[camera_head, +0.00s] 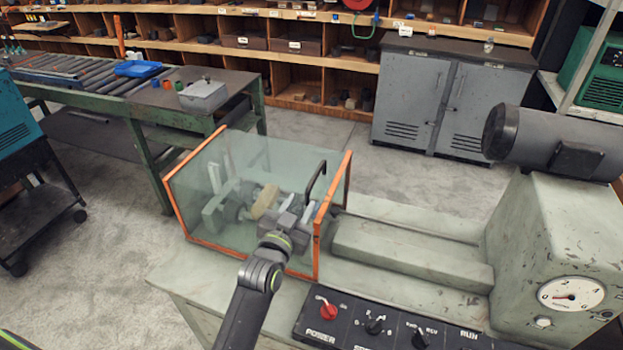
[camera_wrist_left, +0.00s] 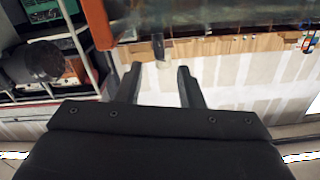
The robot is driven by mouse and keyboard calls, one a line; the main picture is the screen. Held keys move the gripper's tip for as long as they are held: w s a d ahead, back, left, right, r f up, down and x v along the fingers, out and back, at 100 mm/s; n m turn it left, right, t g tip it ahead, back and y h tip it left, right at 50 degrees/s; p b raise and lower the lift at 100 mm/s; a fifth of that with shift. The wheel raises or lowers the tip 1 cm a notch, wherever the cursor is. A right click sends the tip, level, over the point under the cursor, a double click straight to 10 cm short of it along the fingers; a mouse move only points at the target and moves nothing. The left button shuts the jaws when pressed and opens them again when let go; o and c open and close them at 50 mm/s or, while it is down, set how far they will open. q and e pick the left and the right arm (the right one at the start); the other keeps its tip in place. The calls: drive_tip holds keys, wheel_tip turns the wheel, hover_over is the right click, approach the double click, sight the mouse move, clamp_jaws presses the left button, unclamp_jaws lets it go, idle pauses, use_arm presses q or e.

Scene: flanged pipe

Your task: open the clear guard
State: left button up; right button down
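The clear guard (camera_head: 240,165) is a see-through box with orange edges on the pale green machine, and it is down over the machine's working parts. Its black bar handle (camera_head: 316,182) stands at its right end, by the orange frame. My left gripper (camera_head: 302,208) is near the handle, just below it in the head view. In the left wrist view the gripper's two fingers (camera_wrist_left: 160,74) are apart with nothing between them. A dark bar, probably the handle (camera_wrist_left: 158,45), shows just past the fingertips. My right gripper is not in view.
The machine's control panel (camera_head: 390,325) with a red knob lies in front at the right. A motor (camera_head: 550,145) and a gauge (camera_head: 571,294) are on the machine's right end. A roller bench (camera_head: 150,90) stands behind at the left, and a grey cabinet (camera_head: 450,95) behind.

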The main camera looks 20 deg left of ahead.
sight(308, 191)
use_arm(q)
drive_tip(key=w+p, duration=0.1)
drive_tip(key=w, duration=0.7)
drive_tip(key=shift+w+d, duration=0.15)
drive_tip(key=shift+w, duration=0.15)
clamp_jaws()
